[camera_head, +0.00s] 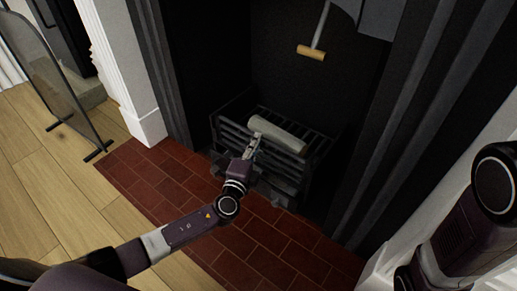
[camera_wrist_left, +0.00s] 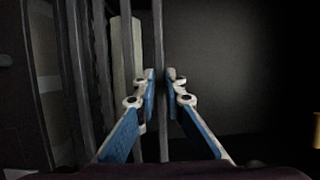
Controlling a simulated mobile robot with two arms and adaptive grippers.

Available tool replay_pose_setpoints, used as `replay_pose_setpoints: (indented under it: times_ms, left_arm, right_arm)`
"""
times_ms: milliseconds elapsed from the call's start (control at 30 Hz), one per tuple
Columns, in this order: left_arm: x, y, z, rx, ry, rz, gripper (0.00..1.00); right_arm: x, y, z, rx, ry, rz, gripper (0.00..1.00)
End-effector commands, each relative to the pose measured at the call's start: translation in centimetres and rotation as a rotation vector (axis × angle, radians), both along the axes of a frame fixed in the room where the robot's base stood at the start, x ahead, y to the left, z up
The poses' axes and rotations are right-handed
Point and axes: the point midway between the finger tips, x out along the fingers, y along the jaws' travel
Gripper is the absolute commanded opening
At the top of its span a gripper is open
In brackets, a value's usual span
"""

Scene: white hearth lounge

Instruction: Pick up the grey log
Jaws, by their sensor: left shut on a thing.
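The grey log (camera_head: 280,135) lies on top of the black fire grate (camera_head: 232,135) in the fireplace. My left gripper (camera_head: 256,140) is at the front of the grate, close to the log's left end. In the left wrist view, its blue-padded fingers (camera_wrist_left: 161,76) are closed around a thin grate bar (camera_wrist_left: 158,35). The pale log (camera_wrist_left: 122,50) shows there to the left of the fingers, beyond the bars, not between the fingertips. My right arm shows at the right edge, but its gripper is out of view.
A red brick hearth (camera_head: 265,235) lies in front of the grate. A glass fire screen (camera_head: 48,75) stands on the left. A wooden-handled tool (camera_head: 311,52) hangs above the grate. Dark fireplace walls close in both sides.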

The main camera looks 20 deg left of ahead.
Motion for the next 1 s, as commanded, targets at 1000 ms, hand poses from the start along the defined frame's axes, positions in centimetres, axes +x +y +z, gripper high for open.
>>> replay_pose_setpoints:
  times_ms: [1000]
  left_arm:
    - [0.1,0.0,8.7,-0.002,-0.008,0.001,0.0]
  right_arm:
    - [4.3,-0.3,1.9,0.007,0.116,0.004,0.4]
